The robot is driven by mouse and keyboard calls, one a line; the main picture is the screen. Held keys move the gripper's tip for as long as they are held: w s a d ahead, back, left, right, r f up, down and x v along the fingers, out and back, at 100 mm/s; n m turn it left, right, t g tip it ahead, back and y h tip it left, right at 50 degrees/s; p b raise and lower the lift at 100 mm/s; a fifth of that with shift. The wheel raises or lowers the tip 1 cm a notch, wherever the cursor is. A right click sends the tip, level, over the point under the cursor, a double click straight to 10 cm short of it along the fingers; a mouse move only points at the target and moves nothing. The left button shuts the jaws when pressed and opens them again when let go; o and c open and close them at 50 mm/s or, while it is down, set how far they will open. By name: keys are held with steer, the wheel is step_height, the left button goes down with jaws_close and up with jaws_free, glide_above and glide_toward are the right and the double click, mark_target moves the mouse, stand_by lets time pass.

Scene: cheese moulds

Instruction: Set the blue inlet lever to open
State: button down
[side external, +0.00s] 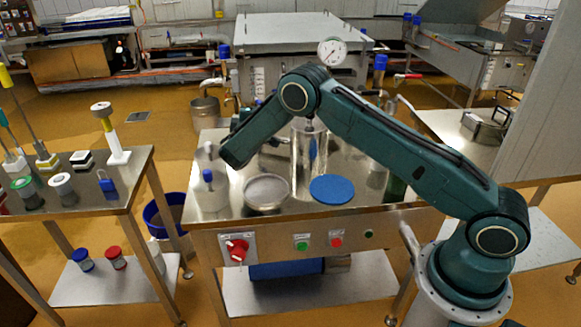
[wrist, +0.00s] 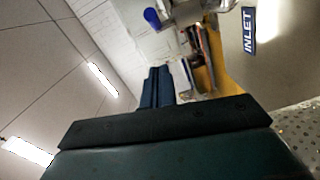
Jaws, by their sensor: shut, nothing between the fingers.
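The blue lever (wrist: 152,18) shows at the top of the wrist view, joined to a pale metal fitting (wrist: 186,12). A blue INLET label (wrist: 249,31) is on a metal surface to its right. My gripper (wrist: 157,72) is shut and empty, its dark teal fingers together in the middle of the wrist view. The lever shows beyond the fingertips, with a visible gap. Blue handles show there on the left (side external: 225,52) and right (side external: 380,62) of the metal vat (side external: 285,35); I cannot tell which is the inlet lever.
A round gauge (side external: 332,52) stands before the vat. The steel table (side external: 235,215) holds a clear cylinder (side external: 301,165), a blue disc (side external: 332,189), a shallow round dish (side external: 266,191) and a white jug (side external: 209,192). A left side table (side external: 90,200) holds several small items.

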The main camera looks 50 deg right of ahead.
mark_target(262, 103)
steer(key=shift+s+d+v, duration=0.1)
steer(key=shift+v, duration=1.05)
steer(key=shift+s+d+v, duration=0.1)
steer(key=shift+v, duration=1)
steer(key=c, duration=1.4)
jaws_free()
steer(key=shift+o, duration=0.2)
steer(key=d+m, duration=0.1)
steer(key=m, duration=1.1)
steer(key=s+d+m, duration=0.1)
steer(key=m, duration=1.1)
steer(key=s+d+m, duration=0.1)
steer(key=m, duration=1.1)
steer(key=shift+s+d+f, duration=0.15)
steer(key=shift+d+f, duration=0.1)
steer(key=shift+f, duration=0.1)
steer(key=shift+x, duration=6.9)
steer(key=shift+f, duration=0.15)
